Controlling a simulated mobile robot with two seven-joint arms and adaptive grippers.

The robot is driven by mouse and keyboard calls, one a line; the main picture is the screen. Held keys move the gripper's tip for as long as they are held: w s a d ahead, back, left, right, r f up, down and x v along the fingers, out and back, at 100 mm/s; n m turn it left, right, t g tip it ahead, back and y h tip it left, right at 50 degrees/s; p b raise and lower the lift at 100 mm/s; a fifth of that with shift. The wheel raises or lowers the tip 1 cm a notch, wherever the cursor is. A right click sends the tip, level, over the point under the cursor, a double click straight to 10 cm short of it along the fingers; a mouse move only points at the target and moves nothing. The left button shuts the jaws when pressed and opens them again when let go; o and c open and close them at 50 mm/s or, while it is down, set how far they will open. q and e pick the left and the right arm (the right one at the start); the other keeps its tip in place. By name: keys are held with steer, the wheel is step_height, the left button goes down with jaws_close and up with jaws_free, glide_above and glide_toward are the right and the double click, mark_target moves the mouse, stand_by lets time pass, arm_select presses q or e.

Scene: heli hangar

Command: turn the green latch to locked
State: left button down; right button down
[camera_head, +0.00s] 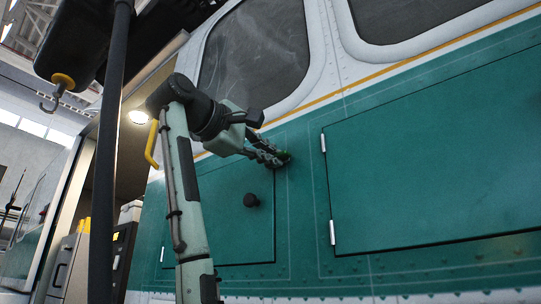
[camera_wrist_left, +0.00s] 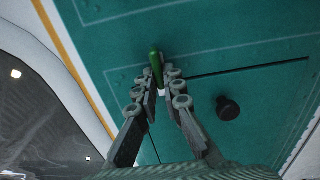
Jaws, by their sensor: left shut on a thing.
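The green latch (camera_head: 284,156) is a small bright green handle on the teal side of the helicopter, by the upper right corner of a small hatch door (camera_head: 225,215). It also shows in the left wrist view (camera_wrist_left: 156,66), upright in that picture between the fingertips. My left gripper (camera_head: 276,156) is shut on the latch, and its fingers (camera_wrist_left: 160,80) lie on both sides of it. The fingers hide part of the latch and its base. A round black knob (camera_head: 251,200) sits on the hatch door below the gripper; it also shows in the left wrist view (camera_wrist_left: 228,108). My right gripper is not in view.
A larger teal door (camera_head: 440,150) with silver hinges is to the right. Windows (camera_head: 255,55) are above. A hook (camera_head: 60,90) hangs at the upper left, and a yellow handle (camera_head: 151,145) is behind my arm. The panel around the knob is clear.

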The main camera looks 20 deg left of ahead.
arm_select(q)
steer(key=c, duration=1.6)
jaws_free()
steer(key=shift+c, duration=0.2)
steer(key=v, duration=1.2)
